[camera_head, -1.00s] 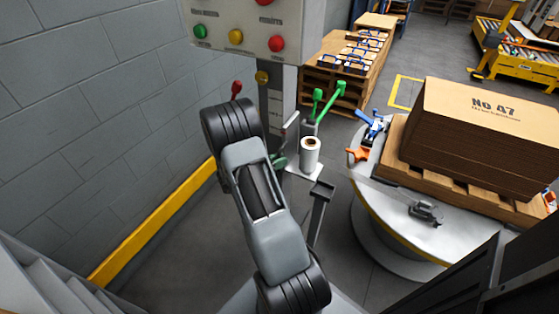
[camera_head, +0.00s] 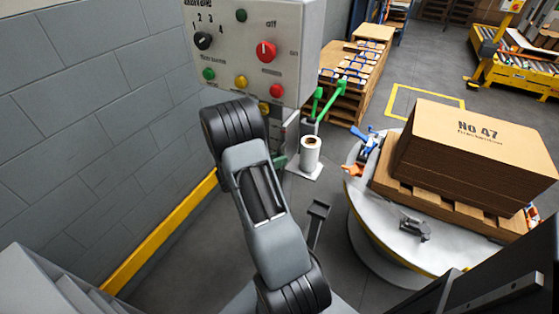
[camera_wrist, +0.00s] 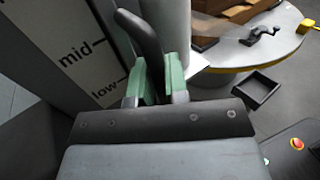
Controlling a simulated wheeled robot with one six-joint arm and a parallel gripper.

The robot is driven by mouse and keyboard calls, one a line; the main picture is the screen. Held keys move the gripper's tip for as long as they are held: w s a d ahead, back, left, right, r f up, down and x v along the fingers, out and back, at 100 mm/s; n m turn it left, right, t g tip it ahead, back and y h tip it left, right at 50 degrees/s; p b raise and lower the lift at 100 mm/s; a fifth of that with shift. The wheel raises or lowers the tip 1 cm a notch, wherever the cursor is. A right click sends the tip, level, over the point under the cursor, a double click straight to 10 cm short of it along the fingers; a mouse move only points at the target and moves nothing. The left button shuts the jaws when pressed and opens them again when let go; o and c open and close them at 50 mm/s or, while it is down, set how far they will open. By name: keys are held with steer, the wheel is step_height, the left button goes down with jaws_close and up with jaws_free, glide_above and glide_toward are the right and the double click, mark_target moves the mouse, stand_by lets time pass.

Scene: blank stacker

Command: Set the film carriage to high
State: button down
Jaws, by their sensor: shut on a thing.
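The film carriage is a white plate (camera_head: 298,168) bearing an upright white film roll (camera_head: 310,157), beside the mast below the control box. Green arms (camera_head: 328,98) rise behind it. In the wrist view, my gripper (camera_wrist: 160,80) has green finger pads shut on a dark upright handle (camera_wrist: 141,30). The mast's label face (camera_wrist: 65,65) shows "mid" and "low" left of the handle; I see no "high" there. In the head view my arm covers most of the gripper, the handle and the mast scale.
The control box (camera_head: 255,45) with knobs and buttons overhangs the mast. A turntable (camera_head: 365,215) bears a pallet and a large carton (camera_head: 475,140) at right. A grey wall (camera_head: 90,110) and yellow rail (camera_head: 160,235) stand at left.

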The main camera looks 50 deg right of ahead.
steer(key=shift+r, duration=0.3)
steer(key=c, duration=1.1)
jaws_free()
steer(key=shift+f, duration=0.1)
steer(key=shift+c, duration=0.2)
steer(key=v, duration=1.3)
steer(key=shift+a, duration=0.4)
steer(key=shift+w, duration=0.1)
